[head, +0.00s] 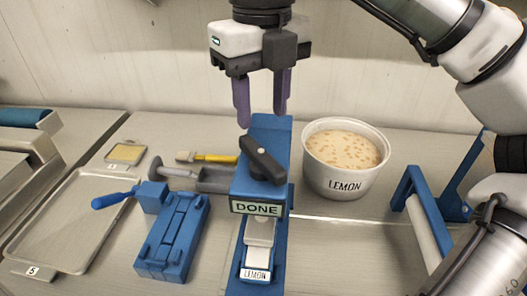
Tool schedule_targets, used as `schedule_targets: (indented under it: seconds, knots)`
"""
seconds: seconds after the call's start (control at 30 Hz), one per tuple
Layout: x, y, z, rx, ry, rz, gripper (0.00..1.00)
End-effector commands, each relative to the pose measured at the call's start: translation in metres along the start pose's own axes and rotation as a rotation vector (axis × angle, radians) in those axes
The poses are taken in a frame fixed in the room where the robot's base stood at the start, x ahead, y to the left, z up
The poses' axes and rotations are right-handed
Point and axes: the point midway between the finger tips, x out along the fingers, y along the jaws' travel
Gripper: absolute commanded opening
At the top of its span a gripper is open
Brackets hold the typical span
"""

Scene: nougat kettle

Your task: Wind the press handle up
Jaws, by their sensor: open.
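The blue press (270,135) stands upright in the middle of the counter, with a sign reading "DONE" on its front. Its black handle (262,160) is a short bar on the top front, lying slanted from upper left to lower right. A white block (260,232) and a label "LEMON" sit low in the press's channel. My gripper (262,118) hangs with its purple fingers pointing down, just above and behind the handle in the picture. The fingers are apart with nothing between them. I cannot tell the exact gap to the handle.
A white "LEMON" tub (342,180) of nougat stands right of the press. A blue frame with a white roller (428,228) is further right. A blue mould (172,238), a grey plunger (205,178), a yellow-handled brush (212,157) and a metal tray (70,250) lie left.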

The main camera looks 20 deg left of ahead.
Motion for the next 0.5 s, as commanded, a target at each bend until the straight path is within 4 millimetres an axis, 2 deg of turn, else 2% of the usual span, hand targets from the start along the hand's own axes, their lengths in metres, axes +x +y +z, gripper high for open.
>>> schedule_targets:
  seconds: [0.3,0.5]
  knots:
    - [0.054,0.0,0.0,-0.003,0.001,0.003,0.42]
    - [0.076,0.0,0.0,-0.002,0.0,0.002,0.42]
